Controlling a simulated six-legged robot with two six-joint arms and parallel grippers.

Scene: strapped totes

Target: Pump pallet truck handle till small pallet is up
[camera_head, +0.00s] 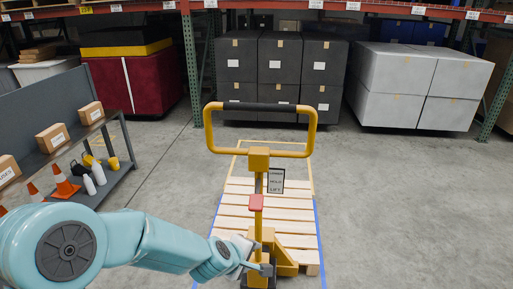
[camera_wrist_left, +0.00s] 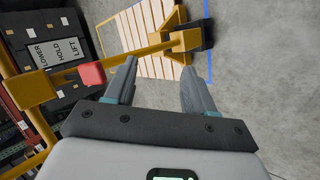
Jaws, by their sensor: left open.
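The yellow pallet truck stands in front of me, its looped handle (camera_head: 313,135) upright with a black grip bar (camera_head: 262,107) on top. A red block (camera_head: 256,202) sits on the shaft; it also shows in the left wrist view (camera_wrist_left: 91,75). The small wooden pallet (camera_head: 235,198) lies behind the shaft, low over the floor; any gap beneath is too small to tell. My left gripper (camera_head: 258,258) is open beside the lower shaft. In the left wrist view, the yellow shaft (camera_wrist_left: 153,50) passes just beyond the open fingertips (camera_wrist_left: 159,66), not clearly between them. My right gripper is out of view.
Blue tape (camera_head: 321,245) edges the pallet's floor spot. A shelf bench with boxes (camera_head: 53,137) and traffic cones (camera_head: 62,180) stands at left. Black totes (camera_head: 280,60) and white totes (camera_head: 418,80) sit under racking at the back. The floor (camera_head: 400,200) at right is clear.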

